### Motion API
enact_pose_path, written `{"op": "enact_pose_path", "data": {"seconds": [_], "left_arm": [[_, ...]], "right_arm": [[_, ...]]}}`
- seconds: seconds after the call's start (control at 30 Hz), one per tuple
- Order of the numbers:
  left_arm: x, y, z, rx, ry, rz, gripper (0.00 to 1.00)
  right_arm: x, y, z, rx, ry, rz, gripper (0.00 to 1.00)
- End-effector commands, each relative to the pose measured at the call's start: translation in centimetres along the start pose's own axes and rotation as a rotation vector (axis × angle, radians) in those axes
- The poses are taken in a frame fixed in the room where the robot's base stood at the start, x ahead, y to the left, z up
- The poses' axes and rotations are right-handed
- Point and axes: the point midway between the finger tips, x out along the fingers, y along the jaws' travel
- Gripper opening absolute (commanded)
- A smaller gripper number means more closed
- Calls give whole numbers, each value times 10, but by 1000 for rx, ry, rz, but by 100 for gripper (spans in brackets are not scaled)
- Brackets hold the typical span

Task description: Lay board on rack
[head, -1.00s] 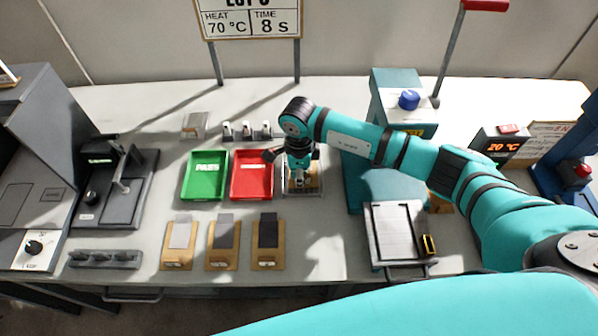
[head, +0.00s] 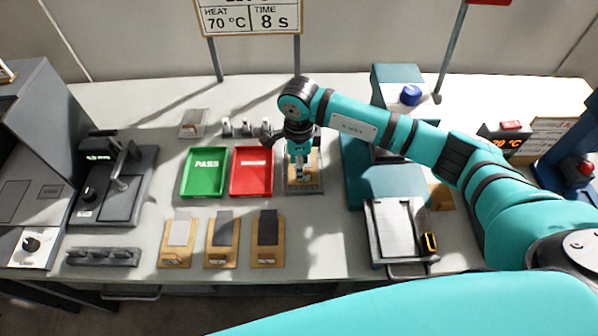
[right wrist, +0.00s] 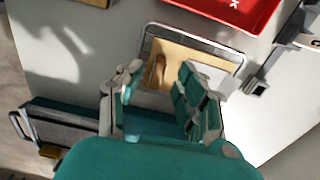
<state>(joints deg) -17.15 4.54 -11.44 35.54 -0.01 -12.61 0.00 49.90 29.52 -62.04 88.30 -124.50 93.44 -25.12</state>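A tan board (head: 313,172) lies on the metal wire rack (head: 290,191), right of the red tray. In the right wrist view the board (right wrist: 205,62) lies within the rack's frame (right wrist: 190,30), with a small brown peg-like part standing on it. My right gripper (head: 300,177) is above the board, pointing down. In the right wrist view its fingers (right wrist: 163,88) are spread apart with nothing clamped between them. The gripper hides part of the board. My left gripper is in neither view.
A red tray (head: 252,193) and a green PASS tray (head: 206,193) stand left of the rack. Three tan boards with grey or dark patches, one being this board (head: 268,258), lie in front. A teal press-like machine (head: 385,187) stands to the right.

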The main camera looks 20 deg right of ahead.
Motion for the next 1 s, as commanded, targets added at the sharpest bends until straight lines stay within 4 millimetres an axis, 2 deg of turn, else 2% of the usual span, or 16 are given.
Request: {"op": "enact_pose_path", "data": {"seconds": [0.03,0.2,0.4,0.6,1.0], "left_arm": [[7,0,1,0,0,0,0],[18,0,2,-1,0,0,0],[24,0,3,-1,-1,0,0],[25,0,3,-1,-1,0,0],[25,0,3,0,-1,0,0]], "right_arm": [[-10,-2,0,-1,-2,-7,37],[-46,-1,0,-2,-2,-6,37],[-75,0,0,-1,0,-2,37],[-85,0,0,0,0,0,37],[-85,0,0,0,0,0,37]]}}
